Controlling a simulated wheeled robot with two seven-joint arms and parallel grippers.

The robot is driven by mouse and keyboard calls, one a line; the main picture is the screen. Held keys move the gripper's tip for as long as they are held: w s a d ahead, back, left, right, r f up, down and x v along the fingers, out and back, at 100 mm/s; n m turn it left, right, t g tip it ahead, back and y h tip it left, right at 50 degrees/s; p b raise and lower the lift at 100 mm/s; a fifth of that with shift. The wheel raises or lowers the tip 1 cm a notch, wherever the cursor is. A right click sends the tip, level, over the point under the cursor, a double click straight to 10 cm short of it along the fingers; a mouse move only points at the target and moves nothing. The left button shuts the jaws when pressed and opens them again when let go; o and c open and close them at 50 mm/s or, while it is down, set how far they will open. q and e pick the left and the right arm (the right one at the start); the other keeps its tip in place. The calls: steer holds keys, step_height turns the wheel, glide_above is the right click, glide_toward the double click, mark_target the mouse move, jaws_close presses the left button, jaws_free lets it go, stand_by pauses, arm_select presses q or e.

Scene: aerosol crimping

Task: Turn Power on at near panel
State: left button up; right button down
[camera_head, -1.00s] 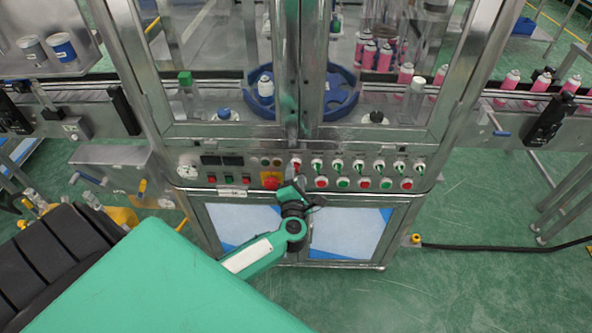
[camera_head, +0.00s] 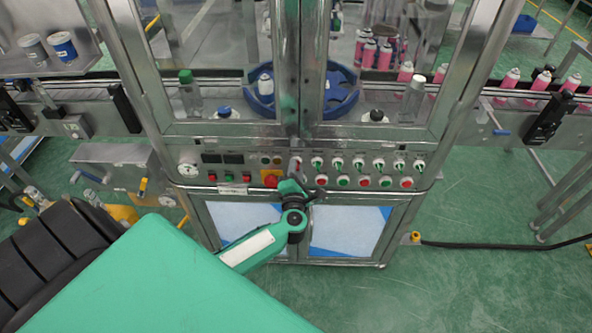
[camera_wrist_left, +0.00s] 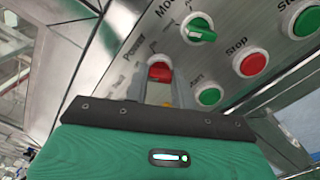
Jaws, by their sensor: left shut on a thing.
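The red Power knob (camera_wrist_left: 160,72) shows in the left wrist view under the printed word "Power" on the near panel (camera_head: 225,160). My left gripper (camera_head: 296,171) reaches up to the panel from below and is shut on this knob. In the head view the gripper largely covers the knob. In the wrist view the dark edge of the gripper housing hides part of the fingers. The knob's exact angle is hard to read. My right gripper is not in view.
A green Mode knob (camera_wrist_left: 198,28), a green Start button (camera_wrist_left: 208,96) and a red Stop button (camera_wrist_left: 250,63) sit close to the right. A red emergency button (camera_head: 270,180) is just left of the gripper. Glass doors stand above the panel.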

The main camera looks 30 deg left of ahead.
arm_select(q)
steer(key=shift+s+f+m+p, duration=0.1)
steer(key=shift+m+p, duration=5.3)
steer(key=shift+m, duration=0.5)
steer(key=o, duration=1)
steer(key=shift+b+v, duration=1.65)
steer(key=shift+v, duration=5.2)
